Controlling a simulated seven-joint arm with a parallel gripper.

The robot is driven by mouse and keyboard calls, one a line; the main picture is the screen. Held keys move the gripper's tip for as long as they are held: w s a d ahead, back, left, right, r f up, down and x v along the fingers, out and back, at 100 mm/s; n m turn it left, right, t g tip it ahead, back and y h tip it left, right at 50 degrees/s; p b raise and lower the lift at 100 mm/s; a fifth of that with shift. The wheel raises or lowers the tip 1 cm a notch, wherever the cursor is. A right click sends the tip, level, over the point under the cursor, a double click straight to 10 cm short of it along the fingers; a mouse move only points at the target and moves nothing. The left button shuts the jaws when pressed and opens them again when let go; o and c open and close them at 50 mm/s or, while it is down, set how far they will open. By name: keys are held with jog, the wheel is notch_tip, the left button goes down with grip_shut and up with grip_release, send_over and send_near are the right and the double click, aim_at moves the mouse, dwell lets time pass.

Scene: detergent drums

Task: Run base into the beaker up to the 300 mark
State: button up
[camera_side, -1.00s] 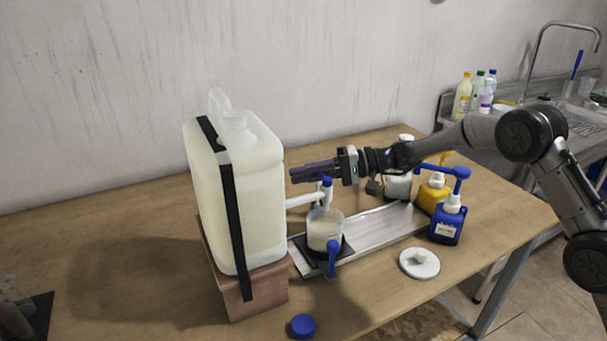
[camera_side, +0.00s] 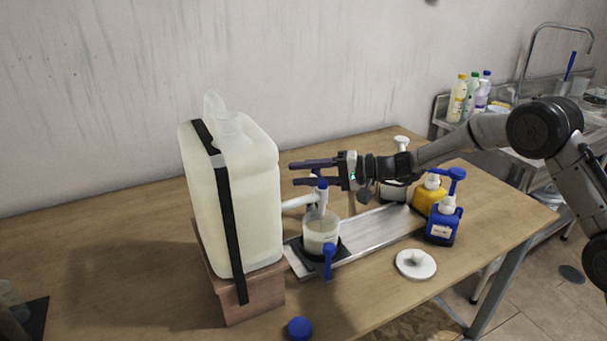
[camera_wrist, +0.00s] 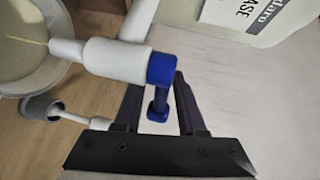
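The large translucent drum (camera_side: 255,205) holds pale liquid, and a white tap (camera_side: 298,202) comes out low on its right side. In the wrist view the tap's blue handle (camera_wrist: 160,75) lies between my fingers, with space on both sides. My gripper (camera_side: 304,172) is open at the tap; the wrist view shows its spread fingers (camera_wrist: 163,100). The clear beaker (camera_side: 320,240) stands below the tap with pale liquid in its lower part. In the wrist view a thin yellowish stream runs from the spout into the beaker (camera_wrist: 40,82). The beaker's marks are unreadable here.
The beaker is on a dark pad on a metal tray (camera_side: 375,232). Blue (camera_side: 443,222), yellow (camera_side: 428,193) and white (camera_side: 394,190) pump bottles stand at the right. A white lid (camera_side: 416,264) and a blue cap (camera_side: 300,328) lie in front. The drum stands on a wooden block (camera_side: 235,297).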

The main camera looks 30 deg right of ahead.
dwell(0.3)
jog(key=v, duration=1.3)
jog(key=shift+s+d, duration=0.3)
jog(key=shift+r, duration=0.1)
dwell(2.3)
jog(key=shift+a, duration=0.1)
jog(key=c, duration=0.5)
notch_tip(320, 180, up, 5)
jog(key=n+g, duration=0.1)
jog(key=g, duration=0.1)
jog(key=n+g+y, duration=0.1)
jog(key=shift+s+a+g+y, duration=0.1)
jog(key=shift+a+g+y, duration=0.05)
jog(key=shift+g+y, duration=0.2)
grip_shut()
jog(key=w+d+n+g+h, duration=0.2)
jog(key=d+g+h, duration=0.1)
jog(key=d, duration=0.5)
jog(key=r+x, duration=0.1)
jog(key=x, duration=1.2)
jog(key=shift+w+a+y, duration=0.35)
jog(key=shift+w+a, duration=0.05)
jog(key=shift+a, duration=0.35)
